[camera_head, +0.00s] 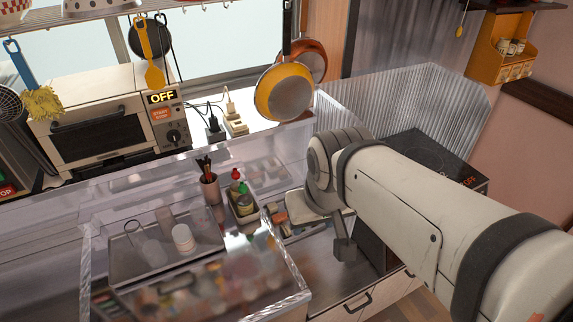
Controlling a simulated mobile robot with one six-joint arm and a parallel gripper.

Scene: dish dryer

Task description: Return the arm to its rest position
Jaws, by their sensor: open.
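My arm (430,210) is pale grey-white and reaches in from the lower right toward the middle of the view. Its wrist joint bends down beside the clear-walled counter. My gripper (344,247) is at the arm's end, small and dark grey, partly hidden by the wrist. It is open, and I see nothing held in it. It hangs over the area in front of the counter, right of the clear case.
A clear case (98,262) holds a tray with glasses and a white cup (184,238). A caddy of bottles (243,205) and a utensil cup (209,187) stand nearby. Pans (284,92) hang above. A toaster oven (100,130) is back left; a dark cooktop (430,150) lies behind the arm.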

